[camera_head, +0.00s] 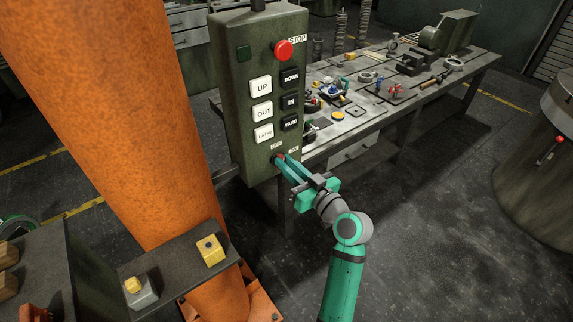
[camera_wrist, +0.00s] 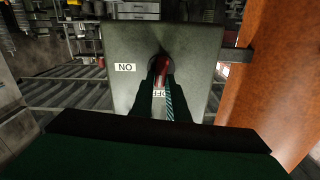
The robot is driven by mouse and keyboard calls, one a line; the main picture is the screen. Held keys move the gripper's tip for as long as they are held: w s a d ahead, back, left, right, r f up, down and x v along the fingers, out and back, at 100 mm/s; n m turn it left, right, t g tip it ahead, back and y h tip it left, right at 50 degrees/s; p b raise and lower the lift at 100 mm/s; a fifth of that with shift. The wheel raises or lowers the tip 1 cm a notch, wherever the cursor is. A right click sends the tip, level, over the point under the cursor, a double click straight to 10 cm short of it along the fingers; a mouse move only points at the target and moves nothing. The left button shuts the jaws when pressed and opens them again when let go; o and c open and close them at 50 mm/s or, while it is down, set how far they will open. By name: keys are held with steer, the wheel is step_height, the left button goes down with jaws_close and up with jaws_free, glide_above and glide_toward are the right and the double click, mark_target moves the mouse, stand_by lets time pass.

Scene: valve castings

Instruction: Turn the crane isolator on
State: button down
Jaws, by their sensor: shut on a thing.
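In the wrist view, the OFF label (camera_wrist: 159,93) shows partly between the fingers, and the ON label (camera_wrist: 125,67) appears upside down at left.
Above the switch are white and black push buttons and a red STOP button (camera_head: 283,50). The orange column (camera_head: 130,110) stands close at left. A workbench (camera_head: 355,125) with several castings and tools stands behind.

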steer(key=shift+w+d+f+m, duration=0.1)
steer(key=shift+d+f+m, duration=0.1)
steer(key=shift+m, duration=2.55)
steer(key=shift+w+d+f+m, duration=0.1)
steer(key=shift+f+m, duration=0.15)
steer(key=shift+m, duration=2.45)
steer(key=shift+w+d+f+m, duration=0.1)
steer(key=shift+d+f+m, duration=0.1)
steer(key=shift+m, duration=2.55)
steer(key=c, duration=1.7)
jaws_free()
steer(key=v, duration=1)
steer(key=shift+s+d, duration=0.15)
steer(key=shift+s, duration=0.2)
